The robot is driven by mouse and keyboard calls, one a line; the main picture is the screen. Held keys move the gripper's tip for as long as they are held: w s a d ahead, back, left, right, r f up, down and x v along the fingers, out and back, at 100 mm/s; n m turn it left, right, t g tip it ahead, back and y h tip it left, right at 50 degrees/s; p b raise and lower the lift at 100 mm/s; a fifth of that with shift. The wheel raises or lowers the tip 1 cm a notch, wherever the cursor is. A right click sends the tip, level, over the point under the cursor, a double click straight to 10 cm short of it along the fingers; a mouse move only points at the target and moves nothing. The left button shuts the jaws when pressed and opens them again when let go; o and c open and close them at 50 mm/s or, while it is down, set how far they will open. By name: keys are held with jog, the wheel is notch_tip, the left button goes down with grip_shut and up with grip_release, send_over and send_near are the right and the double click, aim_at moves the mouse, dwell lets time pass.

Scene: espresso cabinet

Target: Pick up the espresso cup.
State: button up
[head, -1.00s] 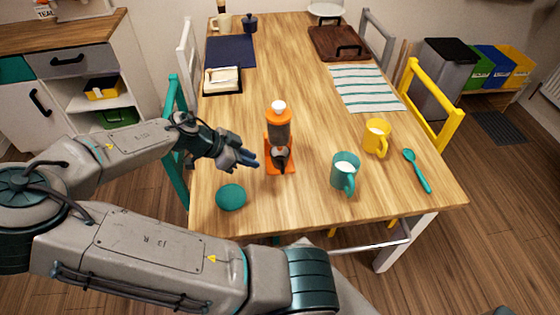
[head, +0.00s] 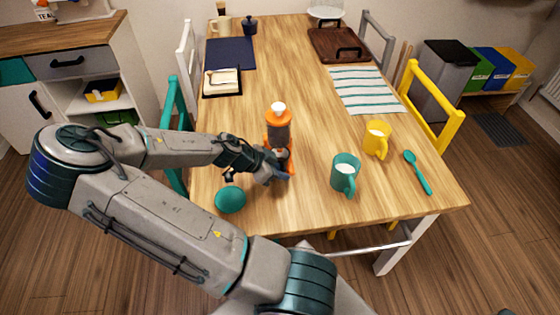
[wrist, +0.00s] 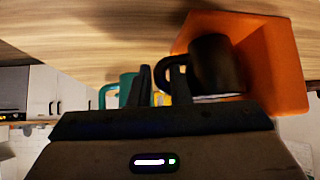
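The dark espresso cup (wrist: 215,66) stands on the orange base of the espresso machine (head: 279,118). Its handle points left in the wrist view, toward my fingers. My gripper (wrist: 160,88) is open, with a narrow gap between its two dark fingers. The right finger overlaps the handle in the picture, and the handle's outer curve shows between the fingers. I cannot tell whether a finger touches it. In the head view my gripper (head: 284,175) is low in front of the machine and hides most of the cup.
A teal round object (head: 230,199) lies near the table's front left edge, below my forearm. A teal mug (head: 344,174), a yellow mug (head: 377,139) and a teal spoon (head: 418,173) are to the right. The table (head: 300,70) is clear behind the machine.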

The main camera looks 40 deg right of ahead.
jog(key=shift+s+d+f, duration=0.2)
jog(key=shift+d+f, duration=0.2)
jog(key=shift+f, duration=0.05)
grip_shut()
jog(key=shift+r, duration=0.2)
